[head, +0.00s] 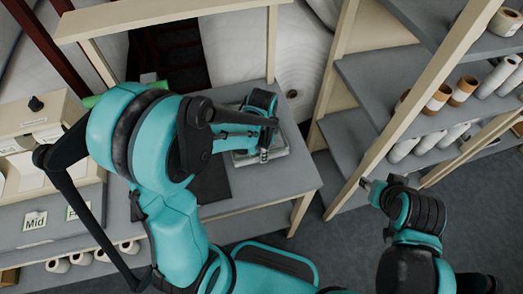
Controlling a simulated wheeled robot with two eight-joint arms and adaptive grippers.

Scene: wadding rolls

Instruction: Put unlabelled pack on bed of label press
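My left arm reaches over the grey table (285,178), and its gripper (264,156) points down at a pale grey, flat, block-like thing (279,150) near the table's right side. The gripper's fingers are small and partly hidden by my arm, so I cannot tell whether they are open or hold it. I cannot tell whether this flat thing is the unlabelled pack or part of the label press.
Shelves (383,88) with white and brown rolls (463,92) stand at the right, their beige post near my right gripper. A grey front with a "Mid" label (35,221) is at the lower left, with rolls below it. A dark mat (211,182) lies on the table.

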